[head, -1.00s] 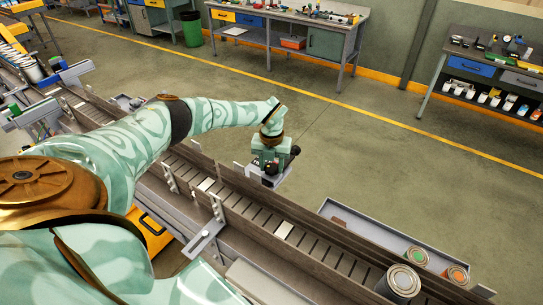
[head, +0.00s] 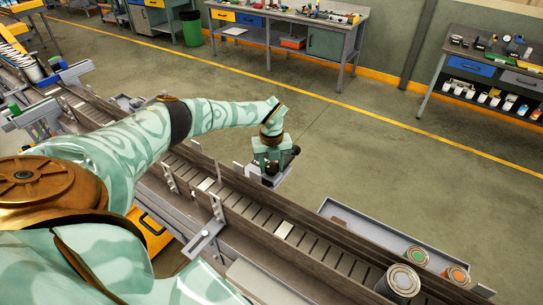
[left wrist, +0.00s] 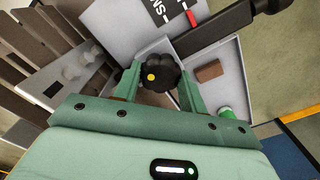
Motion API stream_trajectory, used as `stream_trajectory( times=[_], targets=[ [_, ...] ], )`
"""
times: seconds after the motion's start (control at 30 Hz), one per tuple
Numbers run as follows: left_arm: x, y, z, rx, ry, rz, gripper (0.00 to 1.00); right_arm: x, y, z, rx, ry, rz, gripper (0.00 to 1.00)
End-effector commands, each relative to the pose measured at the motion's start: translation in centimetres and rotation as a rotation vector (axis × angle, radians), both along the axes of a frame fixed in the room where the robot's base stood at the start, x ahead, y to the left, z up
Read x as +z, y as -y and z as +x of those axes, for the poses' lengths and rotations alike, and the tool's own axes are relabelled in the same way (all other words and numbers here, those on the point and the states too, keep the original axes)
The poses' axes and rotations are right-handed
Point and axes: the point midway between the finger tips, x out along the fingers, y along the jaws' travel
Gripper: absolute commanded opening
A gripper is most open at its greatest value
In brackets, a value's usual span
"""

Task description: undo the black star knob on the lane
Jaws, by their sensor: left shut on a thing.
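The black star knob (left wrist: 160,76) shows in the left wrist view, with a yellow dot on its face. My left gripper (left wrist: 158,84) is shut on it, one finger on each side of the knob. In the head view my left gripper (head: 270,165) reaches over to the far side of the roller lane (head: 255,212), and the knob is hard to make out there. A grey plate with a red mark and white lettering (left wrist: 180,22) lies just beyond the knob in the wrist view. My right gripper is not seen.
A grey tray (head: 345,212) runs along the lane's far side, with cans (head: 417,257) at its right end. Another can (head: 401,281) stands on the lane. A brown block (left wrist: 208,71) lies in a light tray (left wrist: 222,90). The floor behind is clear.

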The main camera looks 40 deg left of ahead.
Motion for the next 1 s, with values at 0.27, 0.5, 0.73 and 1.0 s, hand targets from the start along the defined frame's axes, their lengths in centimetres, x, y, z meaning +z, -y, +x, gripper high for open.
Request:
stream_trajectory(
  times=[0.27, 0.5, 0.73, 1.0],
  targets=[
    [-0.5, 0.1, -0.3, -0.003, -0.011, 0.0, 0.61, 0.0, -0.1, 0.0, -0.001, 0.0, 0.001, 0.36],
    [-0.2, 0.0, -0.2, -0.002, -0.005, 0.0, 0.64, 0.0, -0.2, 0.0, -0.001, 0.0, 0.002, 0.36],
    [1.7, 0.0, 0.1, -0.004, 0.001, -0.001, 0.64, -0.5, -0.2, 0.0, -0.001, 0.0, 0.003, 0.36],
    [8.7, 0.0, 0.1, -0.003, 0.002, 0.0, 0.64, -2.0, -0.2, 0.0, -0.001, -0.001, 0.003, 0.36]
  ],
)
